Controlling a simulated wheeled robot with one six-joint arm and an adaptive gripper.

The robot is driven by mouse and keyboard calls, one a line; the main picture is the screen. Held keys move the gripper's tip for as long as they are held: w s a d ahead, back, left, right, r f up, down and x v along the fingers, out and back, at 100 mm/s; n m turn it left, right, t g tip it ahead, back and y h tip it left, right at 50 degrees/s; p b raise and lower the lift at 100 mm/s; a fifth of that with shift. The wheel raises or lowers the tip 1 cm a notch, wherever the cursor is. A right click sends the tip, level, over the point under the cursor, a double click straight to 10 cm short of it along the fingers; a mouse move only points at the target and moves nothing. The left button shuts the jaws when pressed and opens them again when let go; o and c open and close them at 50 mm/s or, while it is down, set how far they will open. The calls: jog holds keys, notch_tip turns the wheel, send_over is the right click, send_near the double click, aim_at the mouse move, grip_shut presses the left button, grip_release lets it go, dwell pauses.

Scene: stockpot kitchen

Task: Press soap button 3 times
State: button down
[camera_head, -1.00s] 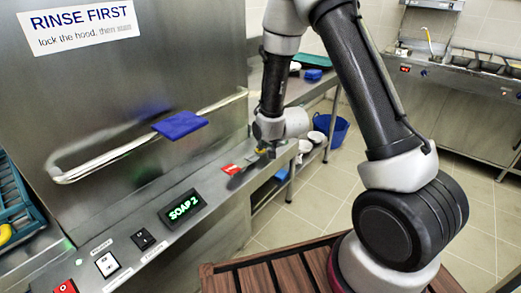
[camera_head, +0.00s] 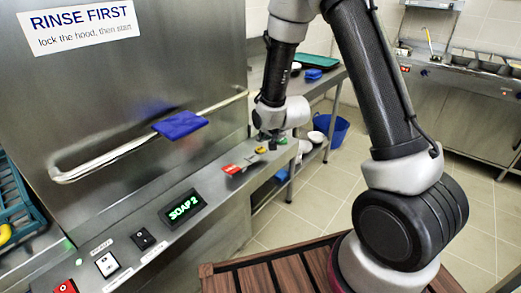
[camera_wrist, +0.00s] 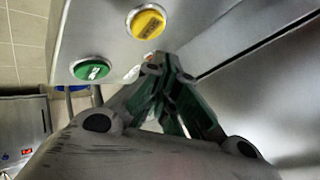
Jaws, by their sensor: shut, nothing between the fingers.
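A display (camera_head: 182,208) on the machine's front ledge reads "SOAP 2" in green. A yellow button (camera_wrist: 147,23) and a green button (camera_wrist: 90,69) sit on the ledge in the wrist view; their labels are too small to read. In the head view the yellow button (camera_head: 261,150) and the green button (camera_head: 282,141) are at the ledge's far end. My gripper (camera_wrist: 165,62) is shut and empty, its tips near the yellow button and seemingly apart from it. In the head view my gripper (camera_head: 267,140) is just above these buttons, partly hidden by my wrist.
A red piece (camera_head: 235,168) lies on the ledge nearer than the yellow button. Black (camera_head: 143,239), white (camera_head: 107,264) and red (camera_head: 66,287) switches line the near end. A hood handle (camera_head: 110,160) with a blue cloth (camera_head: 180,125) sticks out above. A blue bucket (camera_head: 331,129) stands behind.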

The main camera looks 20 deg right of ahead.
aim_at(263, 148)
jog(key=shift+r, duration=1.8)
jog(key=shift+r, duration=0.1)
dwell(0.4)
notch_tip(263, 148, up, 4)
jog(key=shift+f, duration=0.2)
jog(key=shift+f, duration=4.4)
jog(key=shift+f, duration=0.2)
jog(key=shift+f, duration=0.25)
